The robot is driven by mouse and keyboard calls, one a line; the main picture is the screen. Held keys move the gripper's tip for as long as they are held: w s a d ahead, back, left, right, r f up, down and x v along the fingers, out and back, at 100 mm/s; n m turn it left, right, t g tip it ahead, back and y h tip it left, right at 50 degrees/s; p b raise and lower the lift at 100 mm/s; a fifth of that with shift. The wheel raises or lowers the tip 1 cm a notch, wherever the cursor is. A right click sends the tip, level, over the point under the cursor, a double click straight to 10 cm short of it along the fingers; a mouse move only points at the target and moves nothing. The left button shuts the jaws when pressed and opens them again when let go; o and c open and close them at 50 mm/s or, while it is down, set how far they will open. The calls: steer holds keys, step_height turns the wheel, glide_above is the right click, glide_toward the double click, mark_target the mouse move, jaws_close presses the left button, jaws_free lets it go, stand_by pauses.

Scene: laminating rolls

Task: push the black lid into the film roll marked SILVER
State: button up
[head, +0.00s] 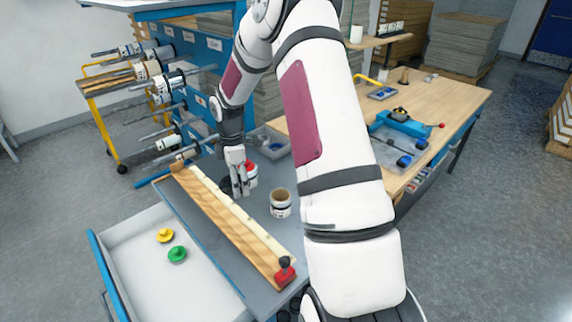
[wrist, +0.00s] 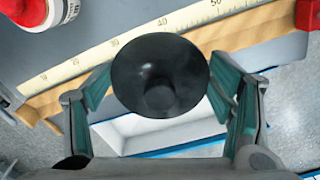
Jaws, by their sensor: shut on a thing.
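My gripper (head: 238,188) is low over the grey work surface, beside the wooden ruler. In the wrist view, its fingers (wrist: 162,100) are shut on the black lid (wrist: 160,75), a round dark disc with a knob. The lid is above the ruler and the drawer edge, apart from any roll. A white film roll with an open brown core (head: 281,204) stands upright to the right of the gripper. A roll with a red lid (head: 251,173) stands just behind the gripper; a red lid (wrist: 38,12) shows at the wrist view's upper left. The roll markings are too small to read.
The wooden ruler (head: 225,215) runs along the surface's front, with a red stop (head: 285,270) at its near end. An open white drawer (head: 150,275) holds a yellow lid (head: 165,236) and a green lid (head: 177,254). A roll rack (head: 160,90) stands at left.

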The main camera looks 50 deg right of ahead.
mark_target(281, 189)
steer(key=s+d+n+p, duration=0.4)
steer(key=s+d+n, duration=0.25)
steer(key=d, duration=0.55)
step_height(281, 189, down, 8)
steer(key=b, duration=0.3)
steer(key=shift+f, duration=0.1)
stand_by(1.0)
steer(key=shift+a+f, duration=0.15)
steer(key=shift+f, duration=0.1)
stand_by(0.6)
steer(key=o, duration=1.2)
steer(key=shift+r+n, duration=0.15)
steer(key=shift+n, duration=0.1)
steer(key=shift+w+r, duration=0.1)
steer(key=shift+r, duration=0.15)
step_height(281, 189, up, 11)
steer(key=shift+r, duration=0.15)
